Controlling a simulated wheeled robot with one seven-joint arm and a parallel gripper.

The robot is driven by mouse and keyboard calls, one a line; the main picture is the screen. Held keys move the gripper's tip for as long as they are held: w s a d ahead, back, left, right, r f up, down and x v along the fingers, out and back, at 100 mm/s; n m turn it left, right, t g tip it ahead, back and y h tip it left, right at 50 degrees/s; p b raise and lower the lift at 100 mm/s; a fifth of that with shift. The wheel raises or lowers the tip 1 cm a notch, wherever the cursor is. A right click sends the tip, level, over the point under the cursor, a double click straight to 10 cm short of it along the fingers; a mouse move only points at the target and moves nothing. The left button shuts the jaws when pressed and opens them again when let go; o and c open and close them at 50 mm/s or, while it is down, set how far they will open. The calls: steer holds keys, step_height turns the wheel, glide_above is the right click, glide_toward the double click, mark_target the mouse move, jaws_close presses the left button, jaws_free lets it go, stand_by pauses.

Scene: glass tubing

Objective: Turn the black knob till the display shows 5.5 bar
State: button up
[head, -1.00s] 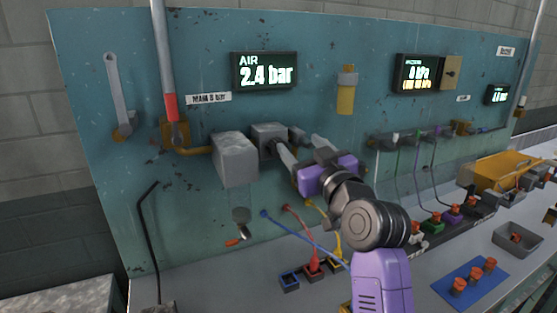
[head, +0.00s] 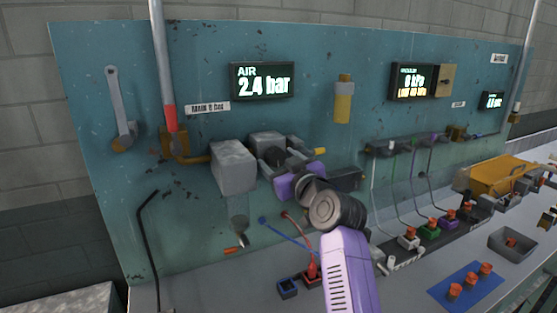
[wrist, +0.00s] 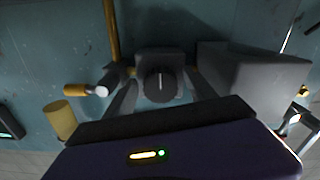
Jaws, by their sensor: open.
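The AIR display (head: 262,82) on the teal panel reads 2.4 bar. The black knob (wrist: 160,84) sits on the front of a grey block, with a pale mark line pointing straight up in the wrist view. In the head view the knob (head: 274,156) is partly hidden by my gripper. My gripper (head: 282,161) is open, with its fingers at the knob. In the wrist view my gripper (wrist: 162,78) has one finger on each side of the knob, with gaps visible; I cannot tell any contact.
A larger grey box (head: 233,166) stands close beside the knob's block. A yellow-capped cylinder (head: 343,99) and a second display (head: 412,82) are on the panel. Hoses and small coloured connectors (head: 312,270) lie below. A blue mat (head: 446,292) lies on the bench at right.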

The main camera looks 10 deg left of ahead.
steer(key=c, duration=1.4)
steer(key=shift+m, duration=0.3)
steer(key=m, duration=0.4)
steer(key=shift+a+p, duration=0.1)
steer(key=shift+p, duration=0.2)
steer(key=m+p, duration=0.1)
steer(key=m, duration=0.4)
steer(key=shift+a, duration=0.1)
steer(key=m+p, duration=0.2)
steer(key=m, duration=0.2)
steer(key=shift+s+r, duration=0.1)
steer(key=shift+r, duration=0.05)
steer(key=shift+m+p, duration=1.2)
steer(key=shift+m, duration=1.2)
